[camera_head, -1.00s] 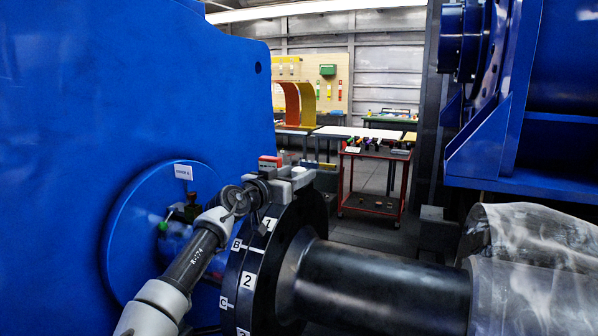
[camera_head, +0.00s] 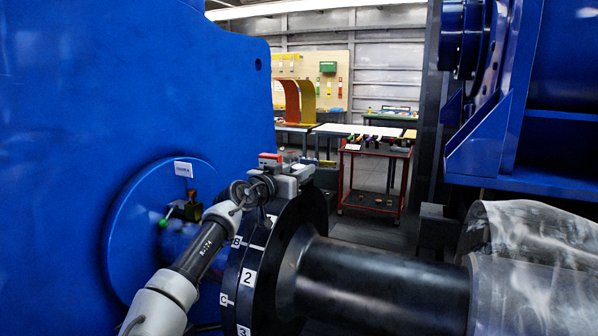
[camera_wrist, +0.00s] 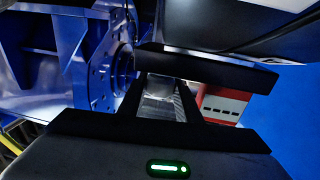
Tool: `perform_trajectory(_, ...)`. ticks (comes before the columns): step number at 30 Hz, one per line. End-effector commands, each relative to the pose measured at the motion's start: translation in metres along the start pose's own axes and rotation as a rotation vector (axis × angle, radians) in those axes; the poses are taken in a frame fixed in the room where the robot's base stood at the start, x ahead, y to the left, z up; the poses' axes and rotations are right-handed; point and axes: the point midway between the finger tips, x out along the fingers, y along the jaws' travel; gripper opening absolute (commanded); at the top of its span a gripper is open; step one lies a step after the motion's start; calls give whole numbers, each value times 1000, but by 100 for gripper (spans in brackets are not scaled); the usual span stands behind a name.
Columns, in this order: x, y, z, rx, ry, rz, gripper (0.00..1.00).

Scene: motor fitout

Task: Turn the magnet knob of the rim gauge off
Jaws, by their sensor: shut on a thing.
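The rim gauge (camera_head: 290,184) sits on top of the black coupling rim (camera_head: 316,210), with a pale grey body and a red part (camera_head: 270,158) at its upper left. My gripper (camera_head: 262,188) is at the gauge's left end, at the top of the rim. In the wrist view my gripper's two dark fingers (camera_wrist: 165,98) close on a pale grey part of the gauge (camera_wrist: 160,87). A red block with a white label (camera_wrist: 217,104) shows just right of the fingers. The magnet knob cannot be told apart clearly, and its setting is not readable.
The big blue housing (camera_head: 120,90) fills the left side close to my arm. A dark shaft (camera_head: 385,285) runs right from the coupling to a clear, wrinkled cover (camera_head: 535,235). A red cart (camera_head: 372,182) stands behind, and blue machinery (camera_head: 540,150) is at the right.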

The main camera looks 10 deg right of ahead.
Motion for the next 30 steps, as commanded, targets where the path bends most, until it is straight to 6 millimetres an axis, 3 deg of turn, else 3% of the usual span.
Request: perform_trajectory(30, 0, 1, 3, 4, 0, -467, 8)
